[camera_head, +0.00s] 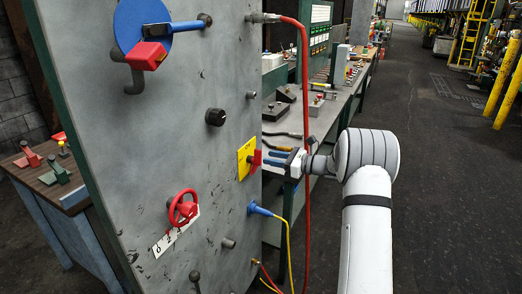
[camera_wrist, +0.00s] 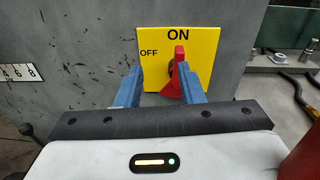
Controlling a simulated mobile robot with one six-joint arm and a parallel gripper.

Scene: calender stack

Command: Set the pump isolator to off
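The pump isolator is a red rotary handle (camera_wrist: 179,75) on a yellow plate (camera_wrist: 205,45) marked ON at the top and OFF at the left. In the wrist view the handle's narrow end points up at ON. The plate (camera_head: 243,160) and red handle (camera_head: 256,161) also show on the grey panel in the head view. My gripper (camera_wrist: 164,80) is open, with blue fingers on either side of the handle. The right finger is close to the handle; I cannot tell if they touch. The left finger is clearly apart from it.
A red handwheel (camera_head: 183,207) sits left of the isolator, and a blue plug (camera_head: 260,210) with a yellow cable is below. A red hose (camera_head: 305,100) hangs near my wrist. A workbench (camera_head: 335,100) stands behind.

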